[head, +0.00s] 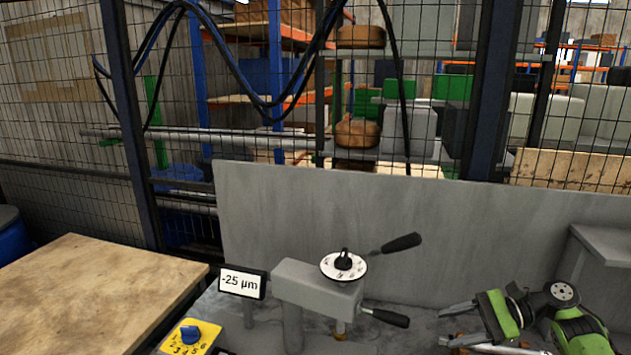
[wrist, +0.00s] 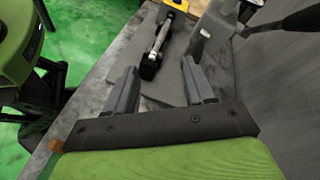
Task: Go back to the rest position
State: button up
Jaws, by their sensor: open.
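My gripper (head: 447,325) is at the lower right of the head view, its two grey fingers spread and pointing left over the grinder's grey top. In the wrist view my gripper (wrist: 158,68) shows its fingers wide apart, with nothing held between them. A grey part with a black end (wrist: 149,66) appears beyond the fingertips; I cannot tell its distance. The grinder's white dial with a black knob (head: 343,265) stands left of the gripper, clearly apart from it. No rest position is marked in view.
Two black-handled levers (head: 402,243) (head: 386,317) stick out right of the dial housing (head: 300,283). A display (head: 241,282) reads -25 µm, above a yellow plate with a blue knob (head: 190,335). A grey panel (head: 450,225) stands behind. A wooden table (head: 90,290) is at left.

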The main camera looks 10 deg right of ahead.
jog(key=a+r+n+g+h, duration=0.2)
jog(key=a+n+g+h, duration=0.5)
jog(key=a, duration=1.6)
jog(key=s+a+r+n+t+h, duration=0.1)
jog(key=s+n+t+h, duration=0.2)
jog(key=s, duration=0.7)
jog(key=s+a+r+n+t+h, duration=0.1)
jog(key=s+n+t, duration=0.4)
jog(key=s, duration=0.5)
jog(key=shift+s+a+r+n+h, duration=0.2)
jog(key=shift+a+r+n+h, duration=0.15)
jog(key=shift+r+n+h, duration=0.6)
jog(key=shift+f+m, duration=0.2)
jog(key=shift+m, duration=0.05)
